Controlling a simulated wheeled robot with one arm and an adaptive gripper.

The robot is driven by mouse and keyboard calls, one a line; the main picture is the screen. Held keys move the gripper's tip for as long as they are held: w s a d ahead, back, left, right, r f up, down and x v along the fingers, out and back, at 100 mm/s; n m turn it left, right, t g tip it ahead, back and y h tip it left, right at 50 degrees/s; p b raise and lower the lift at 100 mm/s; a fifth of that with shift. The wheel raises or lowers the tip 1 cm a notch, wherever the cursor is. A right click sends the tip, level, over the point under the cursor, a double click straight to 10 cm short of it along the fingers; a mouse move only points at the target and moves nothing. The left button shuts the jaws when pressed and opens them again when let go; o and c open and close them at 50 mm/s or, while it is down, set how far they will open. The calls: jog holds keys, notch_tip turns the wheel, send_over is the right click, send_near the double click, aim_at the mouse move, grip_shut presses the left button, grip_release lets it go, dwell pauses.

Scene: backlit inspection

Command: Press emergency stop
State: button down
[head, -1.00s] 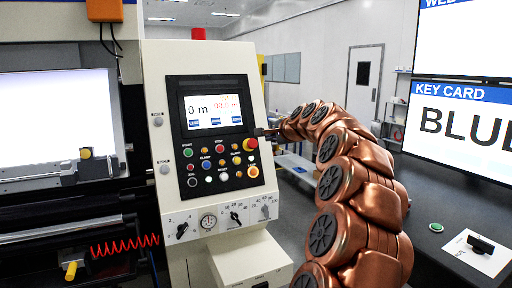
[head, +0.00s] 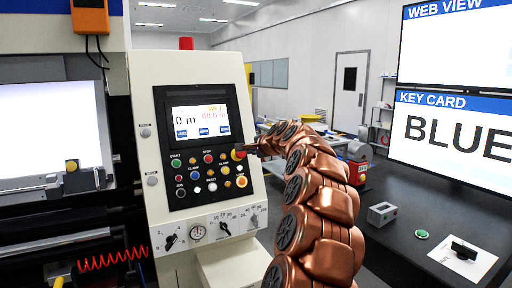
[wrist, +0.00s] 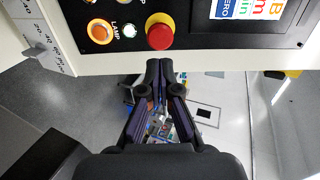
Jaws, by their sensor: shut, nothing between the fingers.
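The emergency stop is a red mushroom button on a yellow base (head: 238,155), at the right edge of the black control panel. In the wrist view the red button (wrist: 160,33) is just beyond my fingertips, near the panel's edge. My gripper (wrist: 160,65) is shut and empty, its fingertips in line with the button. In the head view my gripper (head: 252,149) is at the button's right side, small and dark.
An orange-ringed lamp button (wrist: 100,31) and several small buttons are close by. The panel screen (head: 201,121) is above them. A dark table (head: 400,215) at right holds a grey box (head: 382,214), a green button (head: 421,234) and a black-handled switch (head: 463,250). A monitor (head: 452,130) reads BLUE.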

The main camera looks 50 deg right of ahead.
aim_at(242, 153)
jog(key=shift+p+x, duration=1.25)
jog(key=shift+x, duration=2.6)
jog(key=shift+w, duration=0.1)
jog(key=shift+w+f, duration=0.1)
jog(key=shift+w, duration=0.2)
jog(key=shift+w+d+f, duration=0.2)
jog(key=shift+w, duration=0.2)
jog(key=shift+s+d, duration=0.1)
jog(key=shift+d, duration=0.05)
